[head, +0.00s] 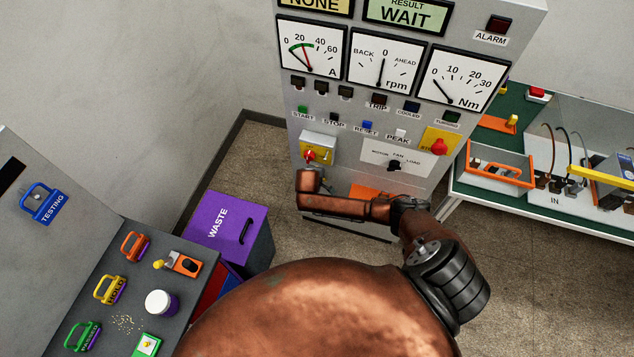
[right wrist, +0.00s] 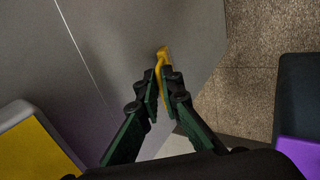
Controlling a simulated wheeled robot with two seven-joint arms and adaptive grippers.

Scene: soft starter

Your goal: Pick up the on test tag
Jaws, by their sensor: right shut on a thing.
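A blue tag marked TESTING (head: 43,204) hangs on the grey panel at the left of the head view, apart from my arm; no tag reading "on test" is legible. My right gripper (right wrist: 161,92) is shut on a small yellow thing (right wrist: 163,56) in front of a grey surface in the right wrist view. The thing is too small to identify. In the head view my right arm reaches to the cabinet, near a yellow plate with a red knob (head: 310,155); the gripper's fingers cannot be made out there. My left gripper is not in view.
An orange tag (head: 135,246), a yellow HOLD tag (head: 110,289) and a green PASSED tag (head: 83,336) lie on the dark bench at lower left. The purple waste bin (head: 222,226) stands between bench and cabinet (head: 430,165). A green-topped bench (head: 505,142) is at right.

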